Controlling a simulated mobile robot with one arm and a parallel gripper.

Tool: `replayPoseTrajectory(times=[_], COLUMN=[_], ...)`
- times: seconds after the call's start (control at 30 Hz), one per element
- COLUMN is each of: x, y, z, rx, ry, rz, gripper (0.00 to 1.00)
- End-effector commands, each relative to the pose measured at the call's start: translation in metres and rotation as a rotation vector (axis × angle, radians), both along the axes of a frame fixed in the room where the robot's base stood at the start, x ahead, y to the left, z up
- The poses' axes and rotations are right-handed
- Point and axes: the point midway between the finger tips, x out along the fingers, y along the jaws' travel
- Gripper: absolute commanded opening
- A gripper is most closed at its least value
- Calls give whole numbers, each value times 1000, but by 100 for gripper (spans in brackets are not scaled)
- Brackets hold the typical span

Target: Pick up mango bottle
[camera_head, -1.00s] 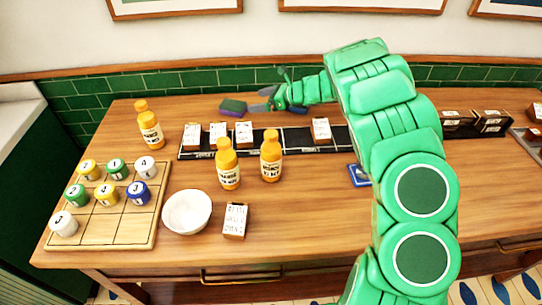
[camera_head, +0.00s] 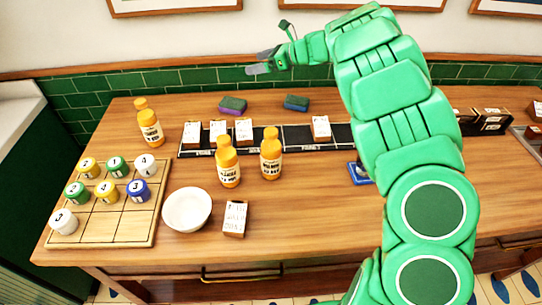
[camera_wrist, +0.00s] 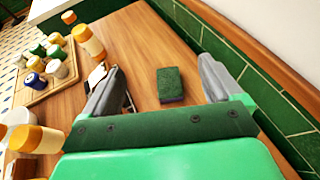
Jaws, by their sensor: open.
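Three similar orange-yellow bottles with white labels stand upright on the wooden table: a rear left bottle (camera_head: 149,127), a middle bottle (camera_head: 228,170) and a right bottle (camera_head: 271,157). The label print is too small to tell surely which one is mango. My gripper (camera_head: 258,62) is open and empty, raised in front of the green wall tiles, above and right of the rear left bottle. In the wrist view its two grey fingers are spread (camera_wrist: 161,88), with a dark green sponge (camera_wrist: 170,87) below between them. Two bottles show at the left there, one farther (camera_wrist: 88,41) and one nearer (camera_wrist: 37,140).
A wooden grid board (camera_head: 120,230) with several numbered jars is at the left. A white bowl (camera_head: 187,211) and a white-faced box (camera_head: 235,218) are in front. A black rail (camera_head: 285,140) with boxes runs behind the right bottles. Two sponges, one purple-green (camera_head: 232,105), one blue-green (camera_head: 296,103), lie near the wall.

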Motion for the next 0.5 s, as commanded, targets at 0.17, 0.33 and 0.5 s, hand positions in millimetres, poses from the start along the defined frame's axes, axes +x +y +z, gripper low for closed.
replayPoseTrajectory(times=[0.17, 0.33, 0.5], x=[0, 1, 19], y=[0, 1, 0], z=[33, 60, 74], rx=[-2, 1, 28], ry=[-3, -3, -10], rz=[2, -8, -97], gripper=[92, 92, 92])
